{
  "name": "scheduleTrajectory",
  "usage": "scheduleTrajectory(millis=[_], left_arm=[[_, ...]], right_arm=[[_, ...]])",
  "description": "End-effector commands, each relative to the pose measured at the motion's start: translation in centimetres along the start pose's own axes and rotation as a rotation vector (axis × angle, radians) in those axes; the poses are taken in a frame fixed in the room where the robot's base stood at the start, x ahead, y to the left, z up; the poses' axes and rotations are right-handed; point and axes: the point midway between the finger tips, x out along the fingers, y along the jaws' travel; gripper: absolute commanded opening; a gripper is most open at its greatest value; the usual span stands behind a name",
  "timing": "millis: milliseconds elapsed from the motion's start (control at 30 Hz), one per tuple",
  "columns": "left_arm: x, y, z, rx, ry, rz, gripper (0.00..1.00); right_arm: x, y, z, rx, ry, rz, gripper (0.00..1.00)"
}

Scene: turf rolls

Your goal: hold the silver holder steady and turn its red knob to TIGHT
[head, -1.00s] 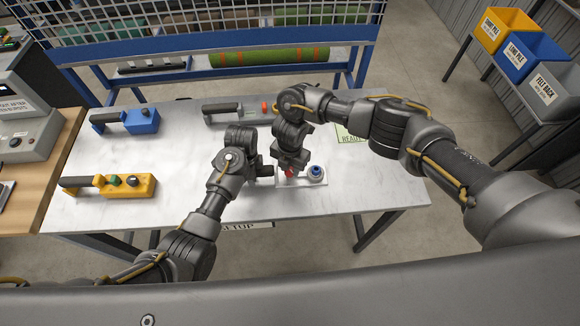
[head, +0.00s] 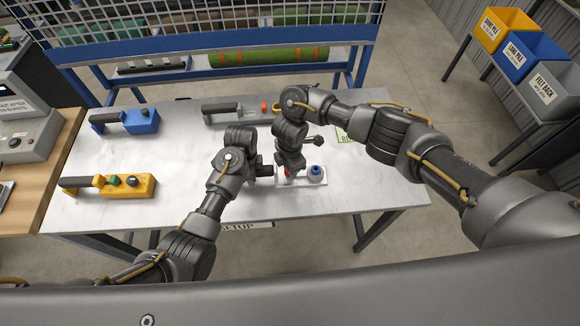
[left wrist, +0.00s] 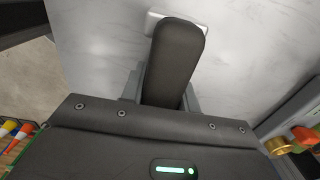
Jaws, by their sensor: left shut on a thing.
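The silver holder (head: 302,183) lies flat near the table's front edge. Its red knob (head: 288,171) shows only in part under my right gripper (head: 289,166), and a blue knob (head: 315,170) stands at its right end. My left gripper (head: 264,171) is shut on the holder's dark handle at the left. In the left wrist view the dark handle (left wrist: 174,60) runs between the fingers, with a pale edge of the holder (left wrist: 153,20) beyond it. My right gripper points down at the red knob; its fingertips are hidden, and no TIGHT mark is readable.
A blue tool (head: 140,121) and a yellow tool (head: 130,186) lie on the table's left side. A grey tool with a dark handle (head: 222,108) lies behind my arms. A wire-fronted blue rack (head: 200,72) stands behind the table. The table's right front is clear.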

Motion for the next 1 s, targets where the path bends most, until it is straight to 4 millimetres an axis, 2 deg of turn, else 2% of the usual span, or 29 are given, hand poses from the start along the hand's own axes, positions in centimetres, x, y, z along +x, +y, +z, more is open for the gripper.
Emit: scheduleTrajectory(millis=[33,400,433,600,867,1000], left_arm=[[0.5,0.4,0.2,0.001,-0.004,0.012,0.0],[0.5,0.4,0.2,0.001,-0.004,0.012,0.0],[0.5,0.4,0.2,0.001,-0.004,0.012,0.0],[0.5,0.4,0.2,0.001,-0.004,0.012,0.0],[0.5,0.4,0.1,0.001,-0.004,0.012,0.0],[0.5,0.4,0.1,0.001,-0.004,0.012,0.0]], right_arm=[[-0.1,0.2,0.1,0.006,-0.002,0.004,0.09],[-0.1,0.2,0.2,0.009,-0.003,0.004,0.09],[-0.1,0.2,0.2,0.008,-0.003,0.004,0.33],[-0.1,0.1,0.1,0.007,-0.002,0.003,0.53],[0.0,0.1,0.0,0.006,-0.001,0.002,0.53],[-1.0,0.1,0.1,0.003,-0.001,0.004,0.53]])
